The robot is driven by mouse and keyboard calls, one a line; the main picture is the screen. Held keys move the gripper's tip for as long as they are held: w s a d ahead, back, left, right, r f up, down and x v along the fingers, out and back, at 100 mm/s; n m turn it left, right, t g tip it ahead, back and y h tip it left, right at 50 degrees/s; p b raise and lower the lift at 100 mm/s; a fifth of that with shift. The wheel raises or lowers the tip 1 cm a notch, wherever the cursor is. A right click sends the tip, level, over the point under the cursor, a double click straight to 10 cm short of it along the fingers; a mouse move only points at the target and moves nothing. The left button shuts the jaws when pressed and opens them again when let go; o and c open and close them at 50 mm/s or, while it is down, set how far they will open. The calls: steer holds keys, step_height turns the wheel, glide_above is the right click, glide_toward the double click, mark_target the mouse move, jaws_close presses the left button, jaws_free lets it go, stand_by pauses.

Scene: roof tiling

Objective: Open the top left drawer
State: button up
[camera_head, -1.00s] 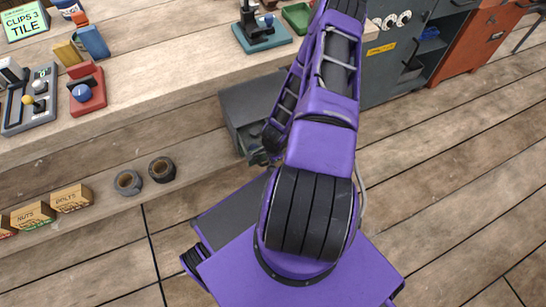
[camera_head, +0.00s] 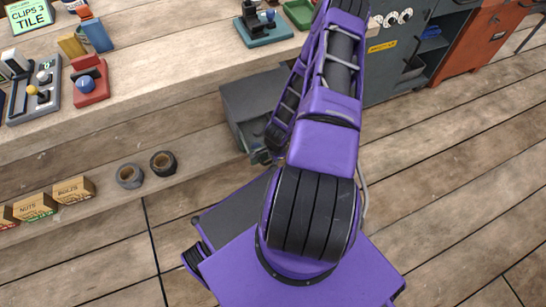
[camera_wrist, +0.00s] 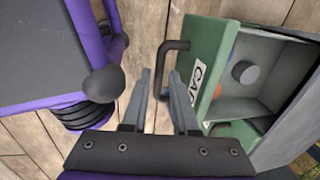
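A green drawer (camera_wrist: 222,62) with a dark bar handle (camera_wrist: 160,70) and a partly hidden white label shows in the wrist view. It stands open, and its grey inside holds a dark round thing (camera_wrist: 244,72). My gripper (camera_wrist: 160,75) is open, with one finger on each side of the handle; I see a gap around the bar and cannot tell if it touches. The grey cabinet (camera_head: 250,100) under the counter shows in the head view, where my arm hides most of the drawer and my gripper. A second green part (camera_wrist: 236,130) shows beside the drawer.
The wooden counter (camera_head: 160,75) runs above the cabinet, with tools on it. Two dark tape rolls (camera_head: 163,163) and small boxes (camera_head: 73,190) sit on a low shelf at the left. A dark grey cabinet (camera_head: 397,65) stands at the right. The plank floor (camera_head: 450,190) at right is clear.

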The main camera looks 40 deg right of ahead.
steer(key=s+r+p, duration=0.3)
steer(key=r, duration=1.4)
steer(key=shift+a, duration=0.35)
